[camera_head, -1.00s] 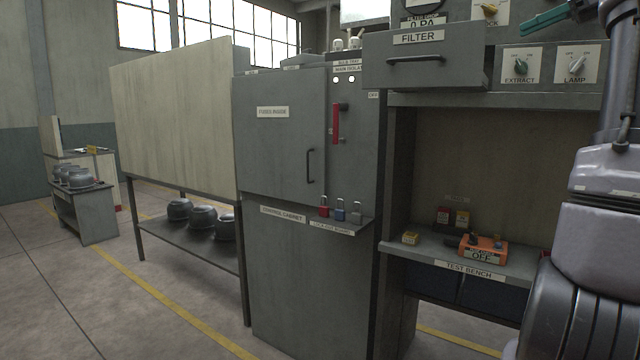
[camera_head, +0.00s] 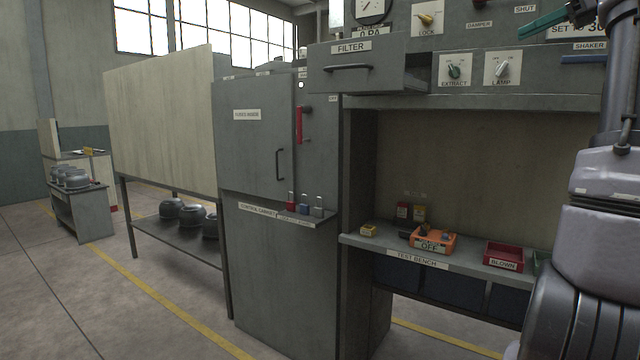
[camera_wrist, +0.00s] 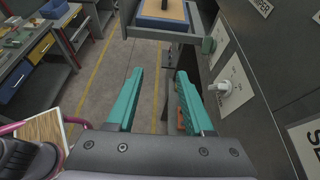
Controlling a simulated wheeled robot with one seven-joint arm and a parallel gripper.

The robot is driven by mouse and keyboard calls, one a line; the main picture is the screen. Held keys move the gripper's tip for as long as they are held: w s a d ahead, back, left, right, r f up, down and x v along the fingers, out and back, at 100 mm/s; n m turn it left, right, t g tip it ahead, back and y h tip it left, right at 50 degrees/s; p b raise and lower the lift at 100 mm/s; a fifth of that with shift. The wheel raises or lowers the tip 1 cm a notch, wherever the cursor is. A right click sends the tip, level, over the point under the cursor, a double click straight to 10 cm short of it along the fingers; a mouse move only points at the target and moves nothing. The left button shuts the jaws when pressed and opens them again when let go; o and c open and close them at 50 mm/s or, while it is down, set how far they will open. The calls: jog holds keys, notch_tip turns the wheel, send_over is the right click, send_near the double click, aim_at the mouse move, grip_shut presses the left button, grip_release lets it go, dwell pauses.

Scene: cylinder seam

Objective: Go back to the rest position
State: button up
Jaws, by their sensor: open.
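My gripper (camera_wrist: 160,100) shows in the wrist view with its two green fingers apart and nothing between them. Floor and the edge of the bench area show beyond the fingers. In the head view one green finger (camera_head: 543,24) shows at the top right, in front of the upper panel. My arm fills the right edge of the head view.
The filter drawer (camera_head: 352,72) juts out from the panel and also shows in the wrist view (camera_wrist: 158,22). Close by are the extract knob (camera_head: 454,71) and lamp knob (camera_head: 502,69). The test bench (camera_head: 397,256) holds an orange tester (camera_head: 434,240) and a red tray (camera_head: 503,254).

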jog(key=s+a+f+n+g+h, duration=0.1)
jog(key=s+a+f+n+h, duration=0.1)
jog(key=s+a+f+n, duration=0.3)
jog(key=s+a+f+n+g+h, duration=0.1)
jog(key=a+f, duration=0.3)
jog(key=a, duration=0.4)
jog(key=s+a+f+n+h, duration=0.2)
jog(key=s+a+f+n, duration=0.15)
jog(key=a, duration=0.25)
jog(key=s+a+f+n+t+h, duration=0.1)
jog(key=s+a+f+n+h, duration=0.1)
jog(key=s+f+n, duration=0.3)
jog(key=s+a+f+n+h, duration=0.2)
jog(key=s+f+n, duration=0.4)
jog(key=f, duration=0.4)
jog(key=shift+a+t, duration=0.4)
jog(key=shift+a, duration=0.35)
